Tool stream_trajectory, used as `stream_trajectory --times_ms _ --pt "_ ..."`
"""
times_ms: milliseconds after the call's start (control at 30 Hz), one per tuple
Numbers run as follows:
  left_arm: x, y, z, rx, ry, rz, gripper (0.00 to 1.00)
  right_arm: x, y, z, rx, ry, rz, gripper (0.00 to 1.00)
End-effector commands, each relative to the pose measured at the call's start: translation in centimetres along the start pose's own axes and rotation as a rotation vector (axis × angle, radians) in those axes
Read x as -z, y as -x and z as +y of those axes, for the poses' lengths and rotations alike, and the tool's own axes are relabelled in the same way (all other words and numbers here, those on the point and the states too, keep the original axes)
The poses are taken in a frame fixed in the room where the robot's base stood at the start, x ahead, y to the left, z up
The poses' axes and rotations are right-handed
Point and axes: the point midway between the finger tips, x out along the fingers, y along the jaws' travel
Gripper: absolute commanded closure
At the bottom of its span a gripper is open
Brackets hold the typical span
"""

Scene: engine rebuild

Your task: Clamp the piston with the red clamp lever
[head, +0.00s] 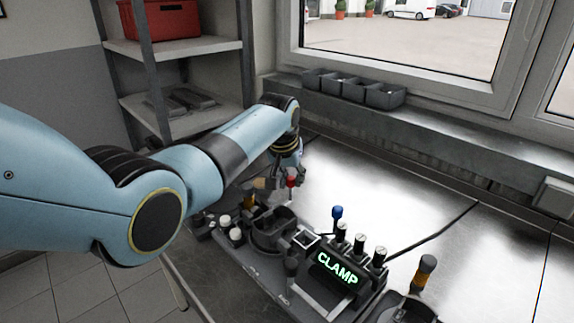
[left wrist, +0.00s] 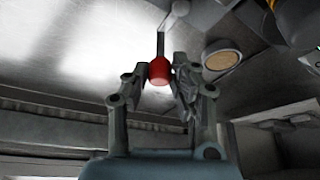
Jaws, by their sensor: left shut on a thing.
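The red knob (head: 291,182) of the clamp lever stands at the far left end of the dark fixture row, just below my left gripper (head: 287,172). In the left wrist view the red knob (left wrist: 159,72) sits between the two fingers of my left gripper (left wrist: 160,76), with its thin rod running up and away. The gripper is shut on it. A tan round face (left wrist: 222,60) shows beside the knob in the left wrist view; I cannot tell whether it is the piston. My arm hides part of the fixture in the head view. My right gripper is out of view.
A dark unit with a lit CLAMP sign (head: 337,268) stands front centre, beside a blue-knobbed lever (head: 337,212). A dark round holder (head: 272,232) is left of it. An orange-handled tool (head: 425,270) stands at right. The metal bench (head: 390,190) behind is clear.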

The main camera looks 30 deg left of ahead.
Motion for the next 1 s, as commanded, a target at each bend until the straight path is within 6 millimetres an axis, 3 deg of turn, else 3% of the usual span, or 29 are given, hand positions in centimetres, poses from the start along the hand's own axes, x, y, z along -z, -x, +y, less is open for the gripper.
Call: stream_trajectory --times_ms 300,700,1000 --pt "-0.5 0.5 0.8 -0.113 -0.272 0.002 1.00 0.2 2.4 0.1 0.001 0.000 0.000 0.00" --pt "-1.4 0.7 1.5 -0.226 -0.548 0.002 1.00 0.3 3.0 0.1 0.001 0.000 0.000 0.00" --pt "-1.8 0.8 1.7 -0.267 -0.645 0.002 1.00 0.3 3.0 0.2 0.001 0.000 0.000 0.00"
